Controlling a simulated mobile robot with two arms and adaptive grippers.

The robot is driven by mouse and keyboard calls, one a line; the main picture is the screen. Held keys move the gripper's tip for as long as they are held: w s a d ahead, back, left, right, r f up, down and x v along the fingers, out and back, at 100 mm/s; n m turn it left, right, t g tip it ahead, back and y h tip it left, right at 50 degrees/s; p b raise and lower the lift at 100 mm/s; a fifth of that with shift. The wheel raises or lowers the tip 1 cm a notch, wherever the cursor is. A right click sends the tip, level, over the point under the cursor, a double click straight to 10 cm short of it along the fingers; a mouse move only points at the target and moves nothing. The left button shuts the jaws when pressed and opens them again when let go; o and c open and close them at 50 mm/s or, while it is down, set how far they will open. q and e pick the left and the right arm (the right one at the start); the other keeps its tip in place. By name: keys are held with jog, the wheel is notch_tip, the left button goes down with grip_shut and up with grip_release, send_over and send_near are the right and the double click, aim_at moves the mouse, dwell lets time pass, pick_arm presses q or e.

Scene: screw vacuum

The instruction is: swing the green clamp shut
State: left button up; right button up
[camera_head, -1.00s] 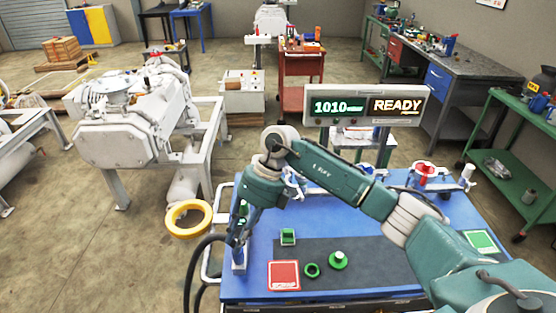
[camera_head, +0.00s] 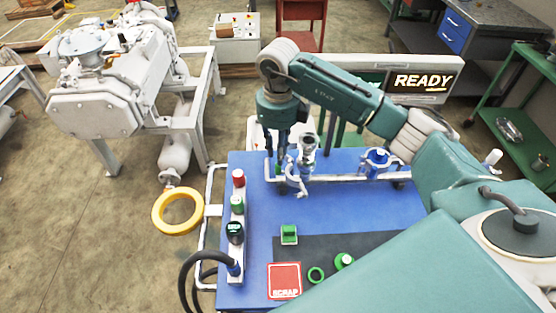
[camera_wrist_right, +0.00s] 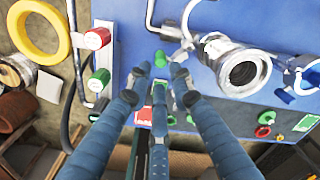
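My right gripper (camera_head: 283,152) points down over the back left of the blue bench, beside a metal pipe fitting (camera_head: 306,160). The green part of the clamp (camera_wrist_right: 161,58) shows just beyond the fingertips in the right wrist view, next to curved silver metal pieces (camera_wrist_right: 165,28). In the head view my fingers mostly hide it. My right gripper (camera_wrist_right: 160,82) has its fingers apart with nothing visibly held. I cannot tell whether a finger touches the clamp. A wide round pipe mouth (camera_wrist_right: 243,73) is to its right. My left gripper is out of view.
A blue clamp (camera_head: 376,158) sits further right on the pipe rail. A control post (camera_head: 237,205) with red and green buttons stands at the bench's left edge. Bare blue bench lies between.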

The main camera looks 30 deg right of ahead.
aim_at(290, 180)
notch_tip(290, 180, down, 3)
jog(key=shift+d+f+p, duration=0.1)
jog(key=shift+f+p, duration=0.1)
jog(key=shift+p, duration=0.35)
jog(key=f, duration=0.3)
jog(key=shift+w+f+p, duration=0.15)
jog(key=shift+w+p, duration=0.05)
jog(key=shift+p, duration=0.2)
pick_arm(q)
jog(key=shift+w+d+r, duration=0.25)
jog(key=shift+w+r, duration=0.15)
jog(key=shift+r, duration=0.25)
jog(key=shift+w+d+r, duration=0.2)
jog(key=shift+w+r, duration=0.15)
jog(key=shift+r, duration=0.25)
pick_arm(e)
grip_shut()
